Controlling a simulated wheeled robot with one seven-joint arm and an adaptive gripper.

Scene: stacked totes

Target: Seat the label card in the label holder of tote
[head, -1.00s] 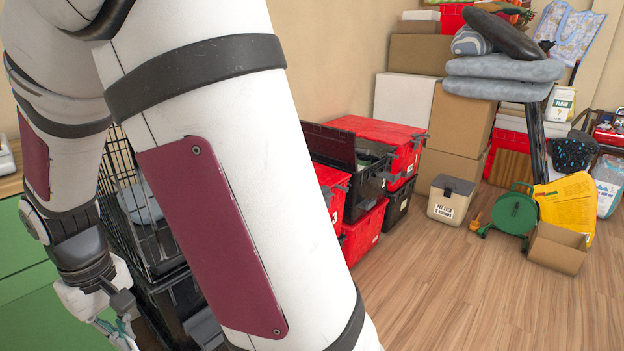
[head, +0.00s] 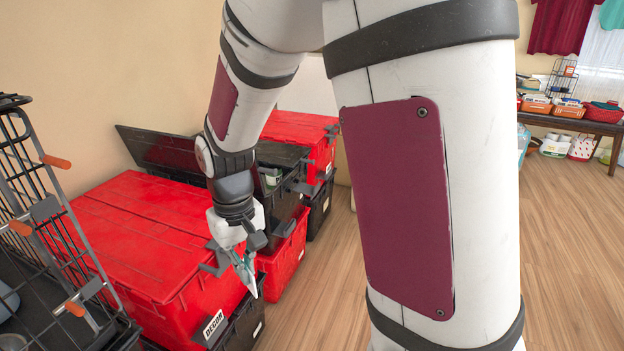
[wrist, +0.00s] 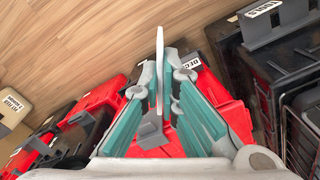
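My gripper (head: 250,284) hangs at the front of the red-lidded totes in the head view. In the wrist view, its teal and grey fingers (wrist: 159,85) close on a thin pale plate seen edge-on, which looks like the label card (wrist: 159,48). The card's face and print are hidden. I cannot tell which label holder is empty.
A wire cage (head: 45,215) stands close on the left. Red totes (head: 150,225) and an open black tote (head: 280,215) line the wall. A dark bin with a TOOLS label (wrist: 262,9) is at upper right in the wrist view. Wooden floor (head: 570,225) is clear on the right.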

